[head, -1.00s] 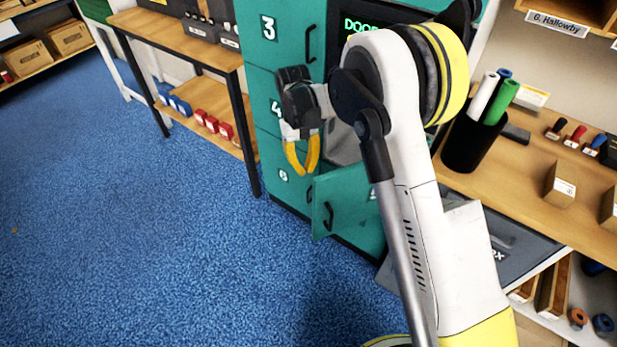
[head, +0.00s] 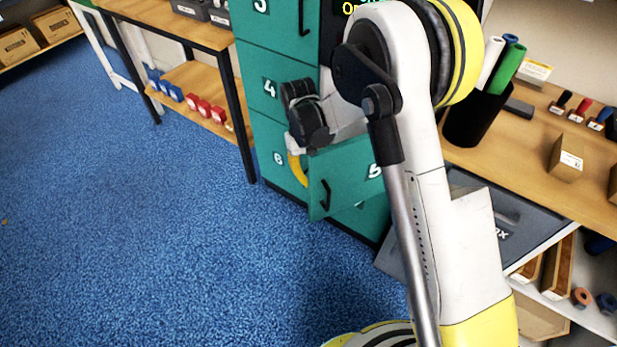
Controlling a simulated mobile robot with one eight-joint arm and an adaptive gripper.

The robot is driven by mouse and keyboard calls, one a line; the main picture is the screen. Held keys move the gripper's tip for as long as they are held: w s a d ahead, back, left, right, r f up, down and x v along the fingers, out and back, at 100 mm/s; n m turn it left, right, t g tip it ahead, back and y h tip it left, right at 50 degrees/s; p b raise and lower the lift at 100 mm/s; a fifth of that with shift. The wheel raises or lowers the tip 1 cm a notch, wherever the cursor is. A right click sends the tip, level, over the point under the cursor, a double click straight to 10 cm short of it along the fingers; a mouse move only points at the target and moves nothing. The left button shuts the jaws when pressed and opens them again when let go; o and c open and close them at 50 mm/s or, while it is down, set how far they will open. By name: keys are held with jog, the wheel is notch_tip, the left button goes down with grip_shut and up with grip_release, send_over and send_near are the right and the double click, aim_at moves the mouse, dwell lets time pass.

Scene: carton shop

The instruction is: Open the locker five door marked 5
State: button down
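The teal locker door marked 5 (head: 345,182) stands ajar, swung outward from the locker bank, with its black handle (head: 325,197) on its left side. My gripper (head: 298,168) points down at the door's upper left edge, on the locker side. One yellow finger shows beside the door edge. The other finger is hidden, so I cannot tell how far the fingers are apart or whether they touch the door. My arm covers part of the lockers and the space right of door 5.
Locker doors 4 (head: 268,92) and 6 (head: 280,166) look shut. A wooden shelf unit (head: 180,85) with blue and red items stands left of the lockers. A workbench (head: 500,165) with a black cup of rolls is at right. The blue floor at left is clear.

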aim_at(309, 166)
jog(key=s+d+n, duration=0.3)
jog(key=s, duration=0.5)
jog(key=shift+s+d+h+b, duration=0.15)
jog(key=shift+d+h+b, duration=0.05)
jog(key=shift+h+b, duration=0.15)
jog(key=w+a, duration=0.2)
jog(key=w, duration=0.1)
jog(key=shift+w+a+r, duration=0.2)
jog(key=shift+a+r, duration=0.1)
jog(key=shift+r, duration=0.1)
jog(key=p+v, duration=0.4)
jog(key=v, duration=0.4)
jog(key=shift+s+r, duration=0.1)
jog(key=shift+r, duration=0.5)
